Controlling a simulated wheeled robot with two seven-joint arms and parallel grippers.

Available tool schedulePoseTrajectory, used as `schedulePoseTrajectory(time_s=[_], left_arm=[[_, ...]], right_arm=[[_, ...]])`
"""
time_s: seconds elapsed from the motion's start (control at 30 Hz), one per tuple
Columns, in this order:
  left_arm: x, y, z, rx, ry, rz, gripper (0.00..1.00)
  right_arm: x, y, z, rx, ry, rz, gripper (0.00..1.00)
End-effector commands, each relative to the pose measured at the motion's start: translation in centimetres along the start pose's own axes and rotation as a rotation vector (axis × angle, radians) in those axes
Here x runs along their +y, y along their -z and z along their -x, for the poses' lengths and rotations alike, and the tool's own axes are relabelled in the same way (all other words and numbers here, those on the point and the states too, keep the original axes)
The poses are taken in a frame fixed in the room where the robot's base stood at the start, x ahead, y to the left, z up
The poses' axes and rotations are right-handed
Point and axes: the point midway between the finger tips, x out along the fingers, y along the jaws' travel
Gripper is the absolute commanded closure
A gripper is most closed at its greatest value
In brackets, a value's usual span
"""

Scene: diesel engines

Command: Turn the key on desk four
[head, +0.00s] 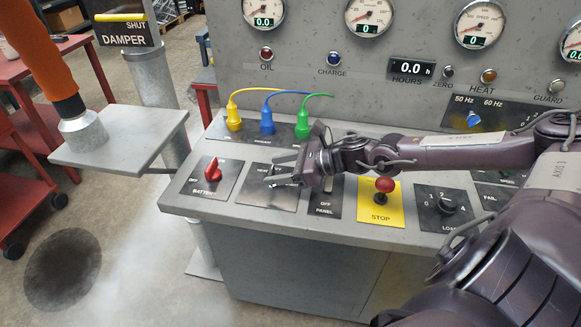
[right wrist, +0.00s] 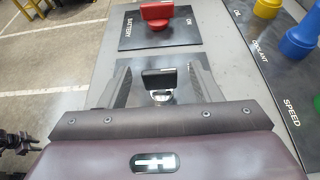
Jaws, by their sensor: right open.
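The key (right wrist: 158,80) has a black head on a silver stem and stands in its dark panel plate, seen in the right wrist view. My right gripper (head: 274,169) is open, reaching in from the right over the grey desk (head: 300,222). In the right wrist view its two fingers stand apart on either side of the key, with a gap showing at each side. In the head view the gripper mostly covers the key, and its exact position there is hard to make out. My left gripper is not in view.
A red battery switch (head: 212,170) is just left of the key plate. A red stop button (head: 385,185) on a yellow plate and a load knob (head: 448,204) lie to the right. Yellow, blue and green plugs (head: 267,122) stand behind, below the gauges.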

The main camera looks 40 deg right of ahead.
Motion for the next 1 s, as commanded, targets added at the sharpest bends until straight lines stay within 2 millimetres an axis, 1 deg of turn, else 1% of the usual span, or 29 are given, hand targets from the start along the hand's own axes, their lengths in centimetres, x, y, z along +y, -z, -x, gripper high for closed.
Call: schedulePoseTrajectory(time_s=[0.03, 0.2, 0.33, 0.5, 1.0], left_arm=[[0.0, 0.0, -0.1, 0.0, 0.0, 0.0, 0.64], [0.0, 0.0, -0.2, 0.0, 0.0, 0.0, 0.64], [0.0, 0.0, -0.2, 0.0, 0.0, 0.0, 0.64], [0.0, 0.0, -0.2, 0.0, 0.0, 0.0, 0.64], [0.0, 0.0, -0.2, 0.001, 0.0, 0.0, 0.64]], right_arm=[[0.0, 0.2, 0.8, 0.007, 0.0, 0.003, 0.42], [0.0, 0.1, 2.7, 0.004, -0.001, 0.002, 0.42], [0.0, 0.0, 3.6, 0.002, -0.001, 0.001, 0.42], [0.1, -0.1, 4.0, -0.001, -0.002, 0.0, 0.42], [0.0, -0.1, 3.9, -0.001, -0.001, 0.0, 0.42]])
